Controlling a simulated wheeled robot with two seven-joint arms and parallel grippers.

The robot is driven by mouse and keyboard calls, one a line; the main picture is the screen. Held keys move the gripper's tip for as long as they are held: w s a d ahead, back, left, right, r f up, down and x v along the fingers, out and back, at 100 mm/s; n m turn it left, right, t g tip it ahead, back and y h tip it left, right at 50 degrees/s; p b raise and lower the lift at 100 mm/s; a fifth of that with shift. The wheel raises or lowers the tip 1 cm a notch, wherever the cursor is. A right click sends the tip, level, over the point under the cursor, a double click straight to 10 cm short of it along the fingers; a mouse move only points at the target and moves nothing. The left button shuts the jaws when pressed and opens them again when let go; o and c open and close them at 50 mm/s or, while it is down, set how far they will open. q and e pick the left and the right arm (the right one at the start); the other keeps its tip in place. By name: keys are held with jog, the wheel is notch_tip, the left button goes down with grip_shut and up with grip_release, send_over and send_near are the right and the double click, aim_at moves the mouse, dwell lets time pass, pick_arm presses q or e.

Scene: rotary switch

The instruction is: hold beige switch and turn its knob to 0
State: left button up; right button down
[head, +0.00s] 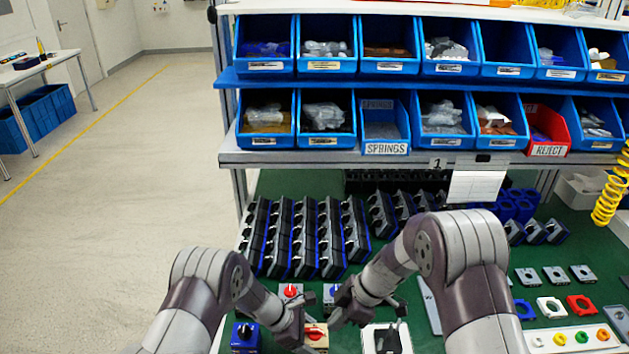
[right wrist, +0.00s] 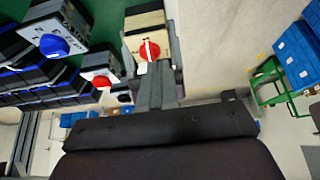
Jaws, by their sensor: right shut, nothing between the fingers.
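The beige switch (head: 316,337) with a red knob is at the bottom middle of the head view, on the green bench top. In the right wrist view the beige switch (right wrist: 146,20) shows with its red knob (right wrist: 150,51), which carries a white pointer line. My right gripper (right wrist: 153,72) is shut and empty, its fingertips close to the red knob; contact cannot be told. In the head view the right gripper (head: 342,318) is right of and above the switch. My left gripper (head: 303,338) is beside the beige switch at its left; its fingers are largely hidden.
Nearby stand a blue switch (head: 245,337), a grey switch with red knob (head: 291,291), one with blue knob (head: 334,290) and a large black-knobbed switch (head: 388,339). Rows of dark switches (head: 305,237) lie behind. Blue bins (head: 325,113) fill the shelves above.

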aim_at(323, 330)
jog(key=shift+f, duration=2.3)
jog(key=shift+w+a, duration=0.3)
jog(key=shift+a, duration=0.2)
jog(key=shift+w+d, duration=0.1)
jog(key=shift+w, duration=0.3)
jog(key=shift+w, duration=0.5)
jog(key=shift+w, duration=0.25)
